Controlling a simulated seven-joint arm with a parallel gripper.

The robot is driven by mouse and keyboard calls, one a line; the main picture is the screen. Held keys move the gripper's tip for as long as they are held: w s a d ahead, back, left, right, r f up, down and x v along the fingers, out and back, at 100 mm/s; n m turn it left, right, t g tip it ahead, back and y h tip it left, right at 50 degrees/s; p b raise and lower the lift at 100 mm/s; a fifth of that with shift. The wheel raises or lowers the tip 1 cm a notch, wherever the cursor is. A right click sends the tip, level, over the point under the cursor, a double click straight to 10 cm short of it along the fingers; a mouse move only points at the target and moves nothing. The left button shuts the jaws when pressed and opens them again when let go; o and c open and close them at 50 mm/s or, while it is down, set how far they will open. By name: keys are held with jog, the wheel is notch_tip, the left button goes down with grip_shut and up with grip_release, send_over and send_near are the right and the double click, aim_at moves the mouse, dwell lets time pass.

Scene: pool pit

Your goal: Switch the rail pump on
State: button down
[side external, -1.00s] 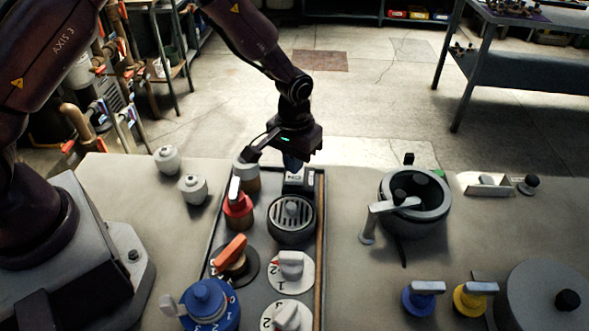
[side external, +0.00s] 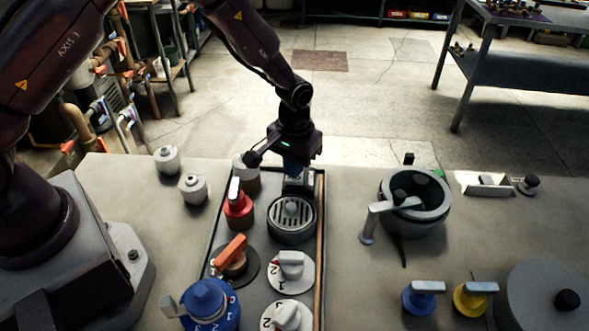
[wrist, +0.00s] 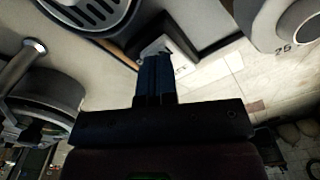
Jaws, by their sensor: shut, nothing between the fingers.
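A small box-like unit with a pale top (side external: 300,186), seemingly a switch, sits at the far end of the dark-edged tray; which device is the rail pump I cannot read. My gripper (side external: 292,169) points down at this unit from above and hides part of its top. In the wrist view my gripper (wrist: 155,58) shows blue fingers shut together with nothing between them. Their tips are at the light face of the unit (wrist: 180,36); they look in contact or very close. The unit's on or off position is hidden.
A round grated drain (side external: 292,214) is just in front of the unit. A red valve (side external: 238,208), an orange-handled knob (side external: 231,254), white dials (side external: 290,268) and a blue dial (side external: 208,302) crowd the tray. A grey pot-like fitting (side external: 415,215) stands to the right.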

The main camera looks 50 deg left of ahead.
jog(key=shift+f, duration=0.7)
dwell(0.3)
jog(key=shift+r, duration=3.5)
